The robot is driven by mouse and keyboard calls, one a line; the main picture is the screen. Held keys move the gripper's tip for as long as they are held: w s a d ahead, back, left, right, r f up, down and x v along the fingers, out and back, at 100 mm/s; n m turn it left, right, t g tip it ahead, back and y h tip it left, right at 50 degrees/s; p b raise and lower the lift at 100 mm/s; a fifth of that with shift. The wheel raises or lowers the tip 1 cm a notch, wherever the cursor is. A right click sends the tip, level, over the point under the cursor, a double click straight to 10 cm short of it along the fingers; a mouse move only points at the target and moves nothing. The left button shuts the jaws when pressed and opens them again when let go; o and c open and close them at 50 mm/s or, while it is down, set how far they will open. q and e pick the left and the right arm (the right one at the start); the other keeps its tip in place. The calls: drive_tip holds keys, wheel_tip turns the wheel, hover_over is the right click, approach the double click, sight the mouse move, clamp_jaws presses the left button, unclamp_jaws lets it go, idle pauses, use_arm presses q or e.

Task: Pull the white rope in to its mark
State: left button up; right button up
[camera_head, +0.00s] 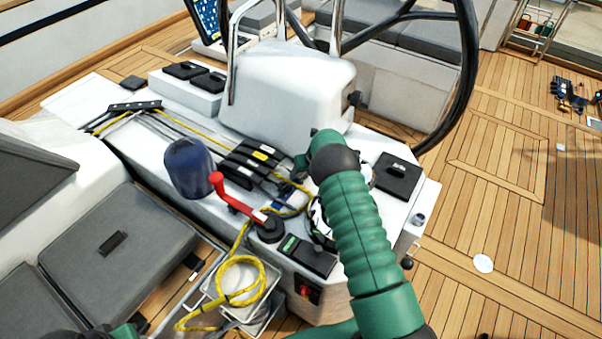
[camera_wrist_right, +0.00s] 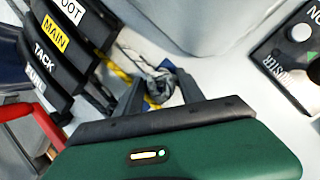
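My right arm reaches over the white cockpit console in the head view. Its gripper (camera_head: 305,160) is beside the black rope clutches (camera_head: 250,160); the arm hides part of it. In the right wrist view the two dark fingers (camera_wrist_right: 160,82) are spread, with a grey-white rope bundle (camera_wrist_right: 160,88) seen between them; I cannot tell whether they touch it. Clutch labels read MAIN (camera_wrist_right: 54,34) and TACK (camera_wrist_right: 44,56). I cannot make out a mark on the rope. Only a green part of my left arm shows at the bottom left edge of the head view; its fingers are not discernible.
Yellow rope (camera_head: 238,285) lies coiled at a tray below. The steering wheel (camera_head: 474,70) rises behind. The wooden deck (camera_head: 510,200) on the right is mostly clear.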

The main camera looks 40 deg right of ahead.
drive_tip(key=shift+s+d+r, duration=0.15)
drive_tip(key=shift+d+r, duration=0.05)
drive_tip(key=shift+r, duration=0.25)
drive_tip(key=v, duration=1.5)
drive_tip(key=shift+s+r+p, duration=0.2)
drive_tip(key=shift+r+p, duration=0.1)
drive_tip(key=shift+p, duration=0.05)
